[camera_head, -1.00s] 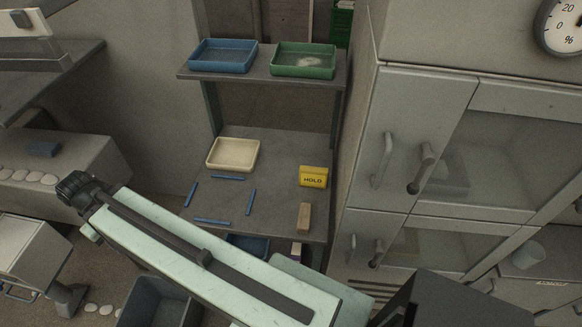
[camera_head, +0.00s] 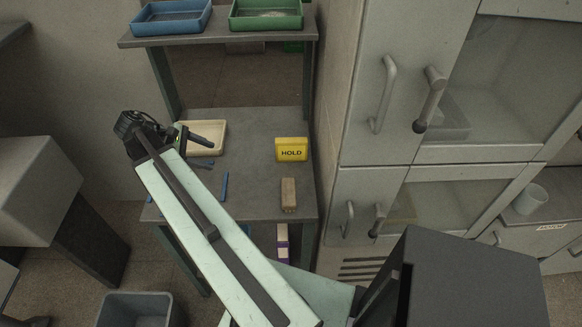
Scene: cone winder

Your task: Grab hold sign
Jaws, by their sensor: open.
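The hold sign (camera_head: 291,150) is a small yellow block with "HOLD" in black. It stands upright on the right part of the grey middle shelf (camera_head: 256,170). My gripper (camera_head: 210,142) is at the end of my pale green arm, over the left part of that shelf, in front of the cream tray. It is to the left of the sign and apart from it. It looks small and dark, seen partly from the side, and it is open with nothing visible in it.
A cream tray (camera_head: 217,124) lies behind my gripper. A wooden block (camera_head: 288,194) stands in front of the sign. Blue strips (camera_head: 225,187) lie on the shelf. Blue (camera_head: 171,27) and green (camera_head: 266,23) trays sit on the upper shelf. A grey cabinet (camera_head: 385,180) stands close on the right.

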